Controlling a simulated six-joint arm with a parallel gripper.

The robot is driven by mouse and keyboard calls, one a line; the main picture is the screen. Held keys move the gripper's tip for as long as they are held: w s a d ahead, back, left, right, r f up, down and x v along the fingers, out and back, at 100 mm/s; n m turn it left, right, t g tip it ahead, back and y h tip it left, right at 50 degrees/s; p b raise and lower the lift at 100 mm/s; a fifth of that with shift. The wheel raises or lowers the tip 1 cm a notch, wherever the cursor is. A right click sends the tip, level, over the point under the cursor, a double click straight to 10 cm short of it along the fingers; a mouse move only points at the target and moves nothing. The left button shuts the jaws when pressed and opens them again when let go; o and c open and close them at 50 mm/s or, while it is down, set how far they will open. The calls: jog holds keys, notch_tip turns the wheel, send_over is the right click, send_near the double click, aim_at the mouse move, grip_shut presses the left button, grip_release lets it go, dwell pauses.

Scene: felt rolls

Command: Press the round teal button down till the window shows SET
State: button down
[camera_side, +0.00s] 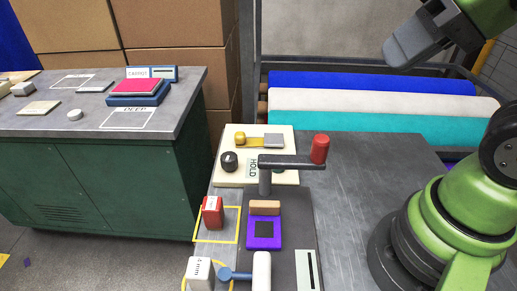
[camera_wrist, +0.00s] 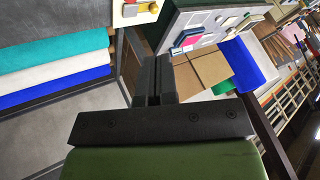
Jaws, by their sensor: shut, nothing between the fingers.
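A cream panel (camera_side: 225,178) lies on the grey bench in the side view. It carries a pale green window (camera_side: 251,168) reading HOLD, a black knob (camera_side: 229,161) and a yellow lever with a grey block (camera_side: 273,140). My gripper (camera_side: 397,50) is high at the upper right, well away from the panel. Its fingers are shut and empty in the wrist view (camera_wrist: 153,64).
The red-handled crank stands up in front of the panel. A red block (camera_side: 212,212), a purple square frame (camera_side: 264,243) and a white block marked 4 mm (camera_side: 200,272) are nearer. Blue, white and teal felt rolls (camera_side: 380,101) lie behind the bench. The bench's right middle is clear.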

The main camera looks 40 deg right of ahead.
jog(key=shift+w, duration=0.1)
jog(key=w+f+n+g, duration=0.2)
jog(key=w+f+n, duration=0.2)
jog(key=n, duration=0.6)
jog(key=w+f+n+g+h, duration=0.1)
jog(key=w+f+n, duration=0.3)
jog(key=w+n, duration=0.4)
jog(key=w+f+n+g+h, duration=0.1)
jog(key=w+f+n+g, duration=0.3)
jog(key=n, duration=0.9)
jog(key=shift+w+d+f, duration=0.35)
jog(key=shift+w+f, duration=0.25)
jog(key=shift+w, duration=0.75)
jog(key=shift+f, duration=0.15)
notch_tip(320, 180, down, 14)
jog(key=shift+r, duration=0.15)
